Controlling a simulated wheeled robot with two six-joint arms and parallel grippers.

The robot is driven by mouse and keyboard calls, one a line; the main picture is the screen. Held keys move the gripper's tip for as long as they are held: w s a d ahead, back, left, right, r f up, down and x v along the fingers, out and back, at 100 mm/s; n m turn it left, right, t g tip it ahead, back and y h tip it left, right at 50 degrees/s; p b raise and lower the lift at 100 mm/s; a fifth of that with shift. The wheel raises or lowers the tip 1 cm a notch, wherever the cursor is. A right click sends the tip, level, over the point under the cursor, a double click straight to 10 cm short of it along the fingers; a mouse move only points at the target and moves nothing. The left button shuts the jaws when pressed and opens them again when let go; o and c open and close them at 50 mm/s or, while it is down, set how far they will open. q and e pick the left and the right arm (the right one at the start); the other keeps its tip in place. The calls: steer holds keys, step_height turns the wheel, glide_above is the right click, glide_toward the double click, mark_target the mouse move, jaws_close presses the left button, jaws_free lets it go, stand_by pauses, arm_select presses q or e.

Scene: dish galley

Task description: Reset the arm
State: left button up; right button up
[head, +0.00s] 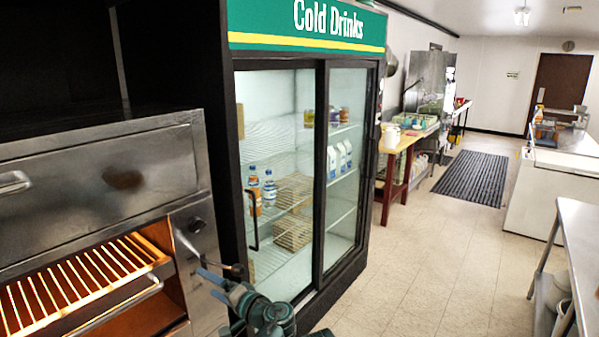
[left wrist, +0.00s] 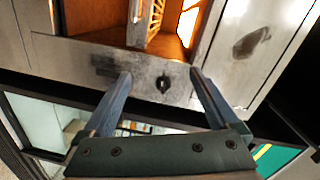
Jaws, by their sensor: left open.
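My left arm comes in at the bottom of the head view, in front of the oven and the fridge. My left gripper (head: 206,283) is turned left toward the oven's right-hand panel. In the left wrist view the two fingers of the gripper (left wrist: 160,74) are spread apart with nothing between them. A dark knob (left wrist: 163,84) on the steel oven panel shows behind the gap. I cannot tell how far the fingers are from the panel. My right gripper is in neither view.
The steel oven (head: 100,180) with a glowing rack stands close at left. The Cold Drinks fridge (head: 305,150) with glass doors stands beside it. The tiled floor (head: 430,260) is open to the right, with a dark mat (head: 472,178) farther back. A steel table (head: 580,230) stands at right.

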arm_select(q)
steer(key=s+a+f+n+g+h, duration=0.15)
steer(key=s+f+g+h, duration=0.3)
steer(key=f, duration=0.45)
steer(key=s+f+n+g+h, duration=0.25)
steer(key=s+f+h, duration=0.2)
steer(key=f, duration=0.35)
steer(key=s+d+f+m+g+h, duration=0.1)
steer(key=s+d+m, duration=0.1)
steer(key=s+d, duration=0.3)
steer(key=s+d+f+m+g+h, duration=0.2)
steer(key=s+d, duration=0.3)
steer(key=d, duration=0.7)
steer(key=shift+s+d+h, duration=0.15)
steer(key=shift+s+h, duration=0.15)
steer(key=shift+s, duration=0.1)
